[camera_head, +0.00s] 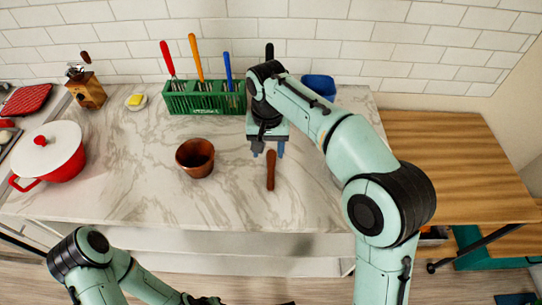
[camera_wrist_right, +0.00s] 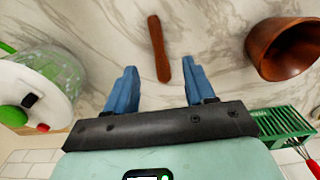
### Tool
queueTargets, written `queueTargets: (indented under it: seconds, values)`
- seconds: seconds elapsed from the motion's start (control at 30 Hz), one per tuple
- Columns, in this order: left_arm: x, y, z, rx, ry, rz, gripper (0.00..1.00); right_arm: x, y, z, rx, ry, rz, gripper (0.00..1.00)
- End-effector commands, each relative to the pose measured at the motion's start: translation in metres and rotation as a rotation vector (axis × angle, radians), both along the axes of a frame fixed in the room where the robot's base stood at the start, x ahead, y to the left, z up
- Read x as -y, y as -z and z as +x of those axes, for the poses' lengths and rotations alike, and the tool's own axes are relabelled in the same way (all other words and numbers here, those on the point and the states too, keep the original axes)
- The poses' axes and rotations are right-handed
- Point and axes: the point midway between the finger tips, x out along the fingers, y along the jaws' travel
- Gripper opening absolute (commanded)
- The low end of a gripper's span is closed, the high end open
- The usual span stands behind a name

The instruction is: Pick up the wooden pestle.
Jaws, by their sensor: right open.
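The wooden pestle (camera_head: 271,170) is a slim reddish-brown stick lying on the marble counter, to the right of a brown wooden mortar (camera_head: 195,158). My right gripper (camera_head: 268,152) is open and empty, just behind the pestle's far end. In the right wrist view the pestle (camera_wrist_right: 158,45) lies ahead, with its near end between the two blue fingertips (camera_wrist_right: 160,75) and clear space on both sides. The mortar (camera_wrist_right: 285,48) also shows there at right. Of my left arm, only links show at the lower left; its gripper fingers are not visible.
A green rack (camera_head: 205,103) with colourful-handled utensils stands behind the mortar. A white-lidded container (camera_wrist_right: 38,90) shows in the wrist view's left. The counter around the pestle is clear.

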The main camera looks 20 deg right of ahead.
Motion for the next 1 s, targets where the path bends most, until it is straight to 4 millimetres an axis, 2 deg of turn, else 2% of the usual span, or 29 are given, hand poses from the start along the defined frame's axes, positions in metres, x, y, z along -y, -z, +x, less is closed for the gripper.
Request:
queueTargets:
  seconds: [0.1, 0.3, 0.57, 0.83, 1.0]
  values:
    - [0.000, 0.009, -0.007, -0.008, 0.000, 0.001, 0.43, 0.000, 0.028, -0.002, -0.009, 0.000, -0.002, 0.54]
    - [0.000, 0.016, -0.011, -0.013, -0.001, 0.000, 0.43, 0.001, 0.063, -0.001, -0.007, 0.001, -0.001, 0.54]
    - [0.000, 0.019, -0.012, -0.014, -0.001, 0.001, 0.43, 0.002, 0.082, -0.001, -0.005, 0.001, -0.001, 0.54]
    - [0.000, 0.023, -0.015, -0.017, -0.001, 0.000, 0.43, 0.007, 0.120, 0.000, -0.005, 0.000, -0.001, 0.54]
    - [0.000, 0.024, -0.015, -0.017, -0.001, 0.000, 0.43, 0.007, 0.127, 0.001, -0.003, 0.000, 0.000, 0.54]
